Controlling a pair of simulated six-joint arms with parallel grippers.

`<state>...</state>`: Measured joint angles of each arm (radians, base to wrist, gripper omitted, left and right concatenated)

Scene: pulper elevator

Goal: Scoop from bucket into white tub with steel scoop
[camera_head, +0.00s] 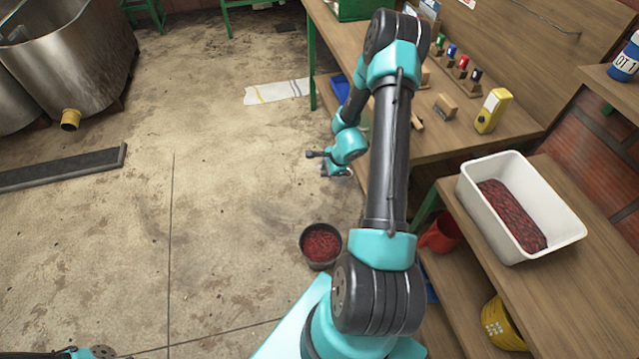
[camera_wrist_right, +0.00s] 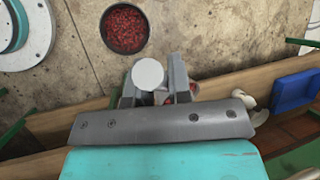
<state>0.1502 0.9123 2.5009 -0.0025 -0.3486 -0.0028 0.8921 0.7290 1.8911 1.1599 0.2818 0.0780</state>
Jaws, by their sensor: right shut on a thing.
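A dark round bucket (camera_head: 321,243) with red contents stands on the floor. It also shows at the top of the right wrist view (camera_wrist_right: 125,28). The white tub (camera_head: 573,236) sits on a wooden surface at the right and holds a layer of dark red material. My right gripper (camera_head: 336,171) is away from the bucket, farther back in the head view. In the right wrist view my right gripper (camera_wrist_right: 165,92) is shut on the steel scoop, whose pale round handle end (camera_wrist_right: 148,74) shows. Small red patches show beside the fingers. The scoop's bowl is mostly hidden. My left gripper is out of view.
A wooden bench (camera_head: 420,140) with a yellow container (camera_head: 493,110) and small colored items stands at the back right. A red container (camera_head: 440,234) and a yellow bucket (camera_head: 502,325) are under or beside the tub's surface. The concrete floor (camera_head: 220,220) at left is mostly clear.

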